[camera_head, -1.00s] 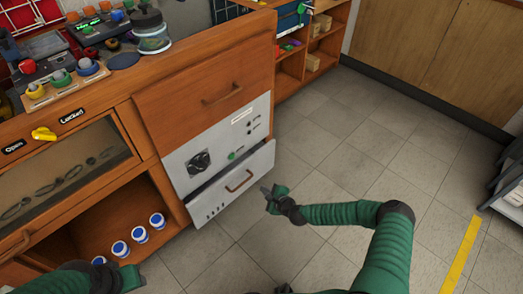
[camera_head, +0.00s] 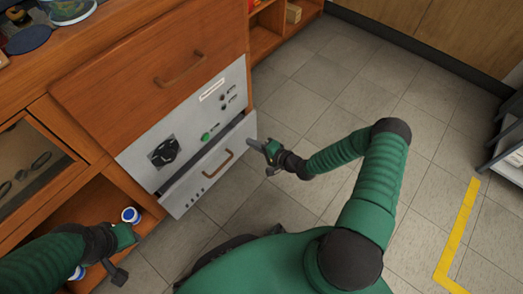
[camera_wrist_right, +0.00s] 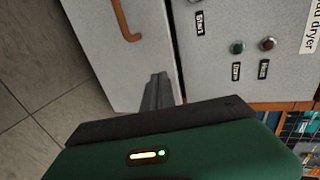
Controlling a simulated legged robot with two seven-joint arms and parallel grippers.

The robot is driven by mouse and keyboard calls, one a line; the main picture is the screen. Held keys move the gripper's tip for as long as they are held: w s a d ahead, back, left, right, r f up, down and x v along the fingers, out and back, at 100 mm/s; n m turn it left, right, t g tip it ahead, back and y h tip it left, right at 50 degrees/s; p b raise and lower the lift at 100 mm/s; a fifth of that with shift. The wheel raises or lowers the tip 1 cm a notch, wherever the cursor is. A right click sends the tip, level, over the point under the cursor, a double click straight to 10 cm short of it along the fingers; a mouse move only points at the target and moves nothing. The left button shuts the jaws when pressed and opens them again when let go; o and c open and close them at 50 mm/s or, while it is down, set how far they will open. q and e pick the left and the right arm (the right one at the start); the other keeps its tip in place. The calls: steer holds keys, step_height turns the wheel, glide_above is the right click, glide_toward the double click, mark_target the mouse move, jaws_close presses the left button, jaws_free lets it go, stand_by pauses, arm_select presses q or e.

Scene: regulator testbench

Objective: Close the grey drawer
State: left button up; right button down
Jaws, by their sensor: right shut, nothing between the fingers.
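The grey drawer (camera_head: 190,196) is at the bottom of the grey control panel and stands slightly out, with a dark gap along its top. Its brown handle (camera_head: 218,163) is on the front; the handle (camera_wrist_right: 126,22) also shows in the right wrist view. My right gripper (camera_head: 256,146) is shut and empty, close to the drawer's right end. In the right wrist view its fingertips (camera_wrist_right: 157,90) overlap the drawer front near its top edge; I cannot tell whether they touch. My left gripper (camera_head: 128,256) is low at the left, its jaw state unclear.
The grey panel (camera_head: 185,125) above carries a black dial, a green button and small switches. A wooden drawer (camera_head: 150,70) is above it. Blue-and-white jars (camera_head: 131,215) are in the open shelf at left. Tiled floor (camera_head: 330,100) is free to the right; a grey rack (camera_head: 508,150) stands at far right.

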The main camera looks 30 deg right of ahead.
steer(key=b+x, duration=0.1)
steer(key=x, duration=0.1)
steer(key=r+b+x, duration=0.1)
steer(key=x, duration=0.2)
steer(key=shift+w+a, duration=0.2)
steer(key=shift+w, duration=0.1)
steer(key=shift+w, duration=0.1)
steer(key=x, duration=0.1)
steer(key=b+x, duration=0.1)
steer(key=x, duration=0.1)
steer(key=shift+w+a+r, duration=0.15)
steer(key=shift+w+r, duration=0.15)
steer(key=shift+w, duration=0.05)
steer(key=shift+w+r, duration=0.2)
steer(key=shift+w, duration=0.05)
steer(key=shift+r, duration=0.15)
